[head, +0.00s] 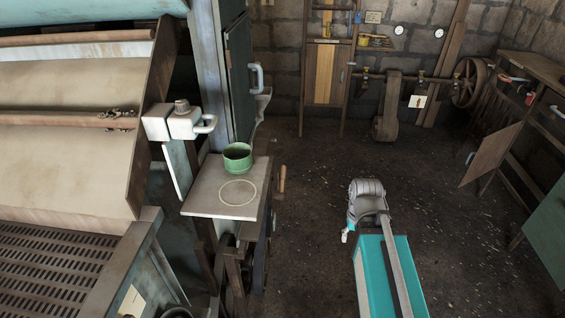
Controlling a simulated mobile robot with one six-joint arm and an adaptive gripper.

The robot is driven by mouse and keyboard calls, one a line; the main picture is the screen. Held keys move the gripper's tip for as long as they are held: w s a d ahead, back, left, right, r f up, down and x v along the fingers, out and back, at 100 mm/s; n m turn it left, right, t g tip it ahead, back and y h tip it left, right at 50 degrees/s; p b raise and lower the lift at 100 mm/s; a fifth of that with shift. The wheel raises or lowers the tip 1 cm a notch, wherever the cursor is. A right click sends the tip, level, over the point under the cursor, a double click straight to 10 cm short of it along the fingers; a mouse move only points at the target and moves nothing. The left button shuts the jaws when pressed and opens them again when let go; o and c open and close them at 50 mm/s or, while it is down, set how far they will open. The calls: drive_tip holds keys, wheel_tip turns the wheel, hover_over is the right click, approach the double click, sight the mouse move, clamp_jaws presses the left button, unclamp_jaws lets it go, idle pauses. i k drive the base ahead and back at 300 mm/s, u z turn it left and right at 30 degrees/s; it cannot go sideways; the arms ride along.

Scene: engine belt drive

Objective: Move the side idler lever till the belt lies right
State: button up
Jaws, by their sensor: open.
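I cannot tell for sure which part is the side idler lever. A wooden handle (282,180) stands beside the small grey shelf. A wide beige sheet (65,90) runs over rollers on that machine; I cannot tell if it is the belt. Another belt-like brown strip (387,105) hangs from the shaft at the back wall. My gripper (346,234) shows only as a small pale part below my grey arm end, over the floor, touching nothing visible.
A green cup (237,156) stands on the grey shelf (222,208), behind a drawn white ring. A spoked wheel (471,82) is on the back shaft. A workbench (535,68) lines the right. Dark floor (310,200) is free between shelf and arm.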

sight(279, 196)
drive_tip(key=i, duration=0.95)
drive_tip(key=u, duration=0.05)
